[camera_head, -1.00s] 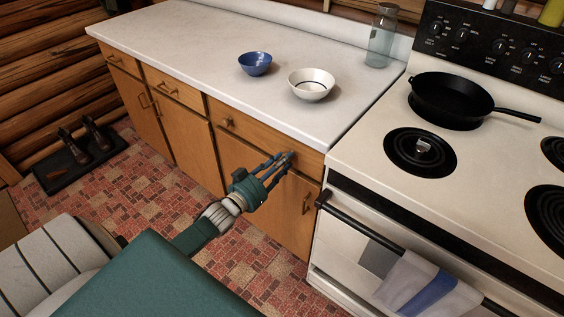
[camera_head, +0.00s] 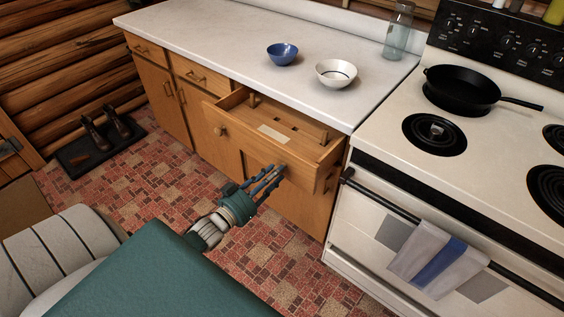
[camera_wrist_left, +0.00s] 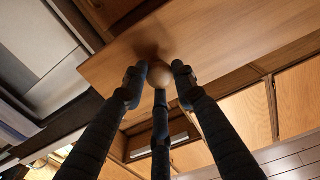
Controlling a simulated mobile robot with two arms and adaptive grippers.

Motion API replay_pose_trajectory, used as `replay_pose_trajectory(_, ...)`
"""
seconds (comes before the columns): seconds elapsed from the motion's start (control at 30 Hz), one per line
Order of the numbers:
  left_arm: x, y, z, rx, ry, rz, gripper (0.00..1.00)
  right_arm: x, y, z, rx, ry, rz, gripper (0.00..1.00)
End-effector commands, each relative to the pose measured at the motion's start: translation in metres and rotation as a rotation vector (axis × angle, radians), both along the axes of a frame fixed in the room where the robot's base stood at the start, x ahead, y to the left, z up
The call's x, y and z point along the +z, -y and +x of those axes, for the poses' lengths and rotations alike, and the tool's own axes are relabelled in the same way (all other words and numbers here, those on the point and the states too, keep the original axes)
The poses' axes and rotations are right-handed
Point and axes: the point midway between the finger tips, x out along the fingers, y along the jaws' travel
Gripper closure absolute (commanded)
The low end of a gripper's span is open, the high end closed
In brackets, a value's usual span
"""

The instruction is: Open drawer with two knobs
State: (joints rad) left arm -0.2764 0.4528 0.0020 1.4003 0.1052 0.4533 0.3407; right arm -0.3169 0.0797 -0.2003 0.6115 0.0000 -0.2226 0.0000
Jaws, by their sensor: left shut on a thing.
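The wooden drawer with two knobs (camera_head: 259,158) is pulled out from under the counter, and its inside shows. Its left knob (camera_head: 219,131) is free. My left gripper (camera_head: 276,172) is at the right side of the drawer front. In the left wrist view its fingers (camera_wrist_left: 160,85) are closed around a round wooden knob (camera_wrist_left: 160,73) on the drawer front. In the head view the fingers hide that knob. My right gripper is not in view.
Inside the drawer lies a pale flat piece (camera_head: 273,134). On the white counter (camera_head: 215,45) stand a blue bowl (camera_head: 282,54), a white bowl (camera_head: 336,73) and a glass jar (camera_head: 398,30). The stove (camera_head: 390,135) with a black pan (camera_head: 462,88) is close on the right. The tiled floor in front is clear.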

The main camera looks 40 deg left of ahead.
Motion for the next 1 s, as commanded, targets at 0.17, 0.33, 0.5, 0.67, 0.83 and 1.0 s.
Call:
replay_pose_trajectory(0.17,0.003,-0.004,-0.049,0.001,-0.006,-0.002,1.00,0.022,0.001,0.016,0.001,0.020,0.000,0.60)
replay_pose_trajectory(0.33,0.002,-0.007,-0.096,0.001,-0.007,0.000,1.00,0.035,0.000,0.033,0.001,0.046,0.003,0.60)
replay_pose_trajectory(0.5,0.001,-0.010,-0.137,0.000,-0.005,-0.001,1.00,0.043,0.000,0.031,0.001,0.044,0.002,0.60)
replay_pose_trajectory(0.67,0.000,-0.013,-0.167,0.000,-0.004,-0.001,1.00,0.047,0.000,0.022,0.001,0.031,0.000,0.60)
replay_pose_trajectory(0.83,0.000,-0.014,-0.188,0.000,-0.001,-0.001,1.00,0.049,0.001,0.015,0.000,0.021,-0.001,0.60)
replay_pose_trajectory(1.0,0.000,-0.015,-0.198,-0.001,0.001,-0.001,1.00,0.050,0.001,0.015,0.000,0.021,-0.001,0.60)
